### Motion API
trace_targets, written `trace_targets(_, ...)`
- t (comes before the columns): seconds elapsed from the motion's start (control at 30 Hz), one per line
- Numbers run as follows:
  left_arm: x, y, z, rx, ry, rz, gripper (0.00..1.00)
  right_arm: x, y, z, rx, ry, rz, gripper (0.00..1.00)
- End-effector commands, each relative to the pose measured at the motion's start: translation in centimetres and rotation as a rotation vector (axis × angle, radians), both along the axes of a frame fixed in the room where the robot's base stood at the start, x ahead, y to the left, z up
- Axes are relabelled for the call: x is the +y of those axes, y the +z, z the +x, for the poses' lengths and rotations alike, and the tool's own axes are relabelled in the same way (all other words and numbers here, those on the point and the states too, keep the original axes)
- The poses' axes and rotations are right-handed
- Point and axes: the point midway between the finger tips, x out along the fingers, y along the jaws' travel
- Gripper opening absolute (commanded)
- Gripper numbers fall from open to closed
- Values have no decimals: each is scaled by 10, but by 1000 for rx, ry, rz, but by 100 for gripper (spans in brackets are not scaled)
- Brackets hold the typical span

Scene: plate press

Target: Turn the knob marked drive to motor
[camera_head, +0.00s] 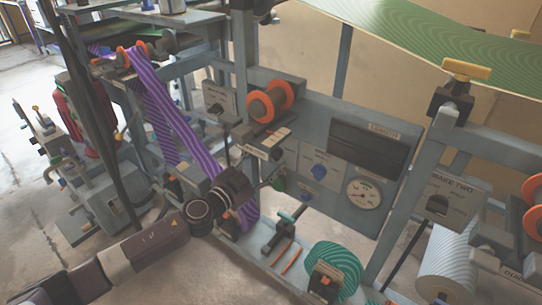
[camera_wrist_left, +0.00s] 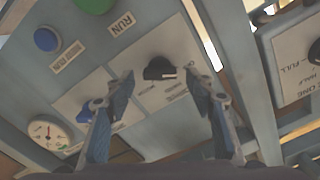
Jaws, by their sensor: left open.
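In the left wrist view, a black knob (camera_wrist_left: 160,68) with a pale mark at one end sits on a light plate of the grey panel. The lettering around it is too small and tilted to read surely, so I cannot confirm it is the drive knob. My left gripper (camera_wrist_left: 158,88) is open, with one blue-grey finger on either side of the knob in the picture. I see no clear contact. In the head view my left gripper (camera_head: 274,180) is in front of the panel's left part and hides some of it. My right gripper is not in view.
The panel carries a blue knob (camera_head: 318,172), a dial gauge (camera_head: 364,193) and a green button (camera_head: 279,184). A purple striped web (camera_head: 165,100) runs behind my arm. A teal roll (camera_head: 335,265) stands below.

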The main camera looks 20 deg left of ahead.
Motion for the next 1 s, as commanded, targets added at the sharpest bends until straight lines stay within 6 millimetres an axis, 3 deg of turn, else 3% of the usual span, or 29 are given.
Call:
trace_targets(0.2,-5,0,12,0,0,0,50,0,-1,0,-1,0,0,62)
trace_targets(0.5,-5,0,13,0,0,0,49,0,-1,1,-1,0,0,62)
trace_targets(0.87,-5,0,13,0,0,0,9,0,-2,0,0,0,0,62)
trace_targets(1.0,-5,0,13,-1,0,4,8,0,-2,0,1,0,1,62)
